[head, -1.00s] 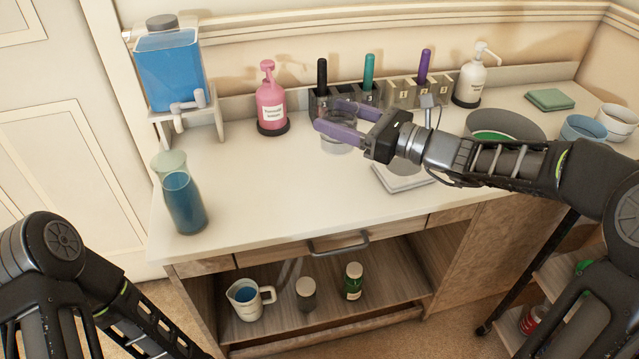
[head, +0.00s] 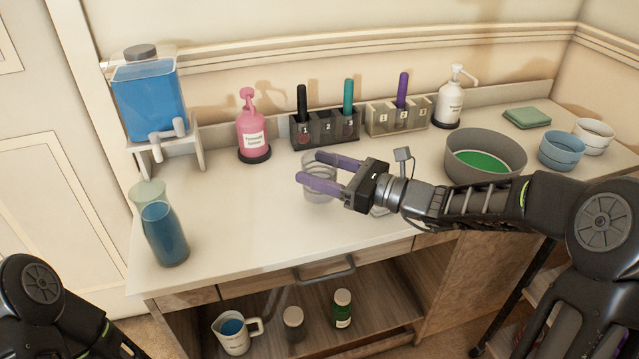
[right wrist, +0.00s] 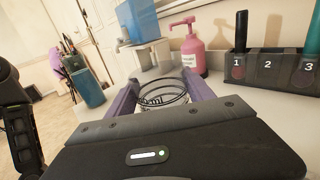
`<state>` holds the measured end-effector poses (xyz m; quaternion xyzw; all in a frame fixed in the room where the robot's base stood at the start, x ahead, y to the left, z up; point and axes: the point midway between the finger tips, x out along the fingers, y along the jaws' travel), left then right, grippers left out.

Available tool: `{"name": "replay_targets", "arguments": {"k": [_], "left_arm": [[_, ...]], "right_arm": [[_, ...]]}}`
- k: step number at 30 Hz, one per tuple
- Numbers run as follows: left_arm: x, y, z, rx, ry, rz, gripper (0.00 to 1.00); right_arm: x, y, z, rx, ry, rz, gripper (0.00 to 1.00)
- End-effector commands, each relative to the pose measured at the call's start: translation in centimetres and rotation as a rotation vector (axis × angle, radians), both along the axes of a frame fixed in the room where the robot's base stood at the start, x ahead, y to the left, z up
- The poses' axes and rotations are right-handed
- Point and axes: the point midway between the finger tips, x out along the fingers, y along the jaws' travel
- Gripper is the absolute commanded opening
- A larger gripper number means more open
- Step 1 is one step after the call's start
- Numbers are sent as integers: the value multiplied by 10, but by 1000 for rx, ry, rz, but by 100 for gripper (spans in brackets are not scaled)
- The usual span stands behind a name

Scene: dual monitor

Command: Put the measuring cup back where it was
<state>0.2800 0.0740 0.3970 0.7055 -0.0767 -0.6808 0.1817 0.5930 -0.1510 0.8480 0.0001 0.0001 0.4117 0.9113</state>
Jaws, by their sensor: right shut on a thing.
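A clear measuring cup (head: 319,193) with printed marks is between the two purple fingers of my right gripper (head: 310,167), which is shut on it. The cup is over the middle of the white desk; I cannot tell whether its base touches the top. In the right wrist view the cup's rim and marks (right wrist: 163,96) show between the fingers, with its lower part hidden by the gripper body. A small pale pad (head: 380,211) lies mostly hidden behind my right gripper. My left arm shows at the lower left, but its gripper is out of view.
A blue-filled flask (head: 165,236) stands at the desk's left, below a blue dispenser (head: 148,98). A pink pump bottle (head: 253,133), dark pen rack (head: 325,128) and grey bowl (head: 485,155) stand behind or right. A jug (head: 232,330) sits on the shelf.

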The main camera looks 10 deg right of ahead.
Motion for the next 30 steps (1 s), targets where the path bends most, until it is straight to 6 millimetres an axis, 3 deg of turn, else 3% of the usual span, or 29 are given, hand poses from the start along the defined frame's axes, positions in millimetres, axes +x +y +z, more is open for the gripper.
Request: {"name": "replay_targets", "arguments": {"k": [7, 20, 21, 28, 30], "left_arm": [[0, 0, -10, 0, 0, 1, 36], [0, 0, -12, 0, 0, 1, 36], [0, 0, -11, 0, 0, 1, 36], [0, 0, -11, 0, 0, 1, 36], [0, 0, -11, 0, 0, 1, 36]], "right_arm": [[0, 0, -34, 2, 4, 1, 10], [0, 0, -40, 1, 1, 0, 10], [0, 0, -39, 1, 1, 0, 63], [0, 0, -39, 0, 1, 0, 82], [0, 0, -39, 0, 1, 0, 83]]}}
